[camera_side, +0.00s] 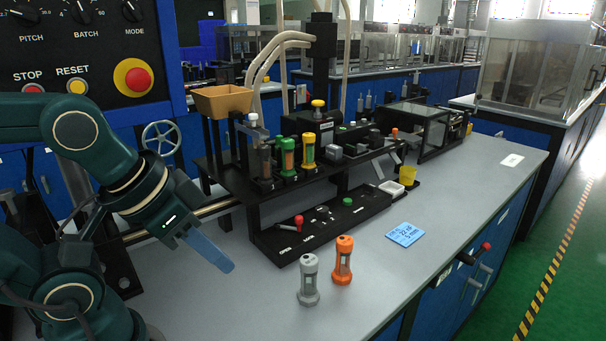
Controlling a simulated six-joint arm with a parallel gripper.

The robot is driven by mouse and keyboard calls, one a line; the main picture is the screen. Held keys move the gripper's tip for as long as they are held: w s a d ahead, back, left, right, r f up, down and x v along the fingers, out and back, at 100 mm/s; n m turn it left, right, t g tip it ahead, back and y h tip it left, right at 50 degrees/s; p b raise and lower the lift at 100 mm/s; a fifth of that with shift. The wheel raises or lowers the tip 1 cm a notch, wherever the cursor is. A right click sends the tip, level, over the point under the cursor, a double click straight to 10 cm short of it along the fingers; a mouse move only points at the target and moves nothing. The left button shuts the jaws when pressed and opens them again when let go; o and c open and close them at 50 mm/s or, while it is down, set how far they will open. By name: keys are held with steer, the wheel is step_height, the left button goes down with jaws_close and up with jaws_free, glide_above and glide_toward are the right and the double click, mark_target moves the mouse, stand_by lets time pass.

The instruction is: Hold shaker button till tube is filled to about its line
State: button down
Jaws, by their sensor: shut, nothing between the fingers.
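My gripper (229,267) is at the left, its blue fingers shut and empty, pointing down and right above the grey bench. It is apart from everything else. A green button (347,201) sits on the low black panel (325,225), to the right of my gripper; I cannot read a shaker label. A grey tube (309,280) and an orange tube (343,260) stand upright on the bench. Fill levels and lines are too small to tell.
A red-knobbed lever (298,221) stands on the panel near an OPEN label. A tan hopper (223,101) is above the station. A blue card (405,234) marked 22 nF, 5 mm lies on the bench, with a yellow cup (407,175) behind. Bench right of the card is clear.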

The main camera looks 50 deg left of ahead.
stand_by(0.4)
steer(key=w+r+m+t, duration=0.4)
steer(key=w+r+m, duration=0.2)
steer(key=w+r, duration=1.05)
steer(key=m+y, duration=0.1)
steer(key=m, duration=0.1)
glide_above(348, 202)
step_height(348, 202, down, 17)
steer(key=shift+s+a+f, duration=0.3)
steer(key=shift+s+a, duration=0.05)
steer(key=shift+a, duration=0.15)
steer(key=shift+f, duration=0.15)
steer(key=shift+f, duration=4.2)
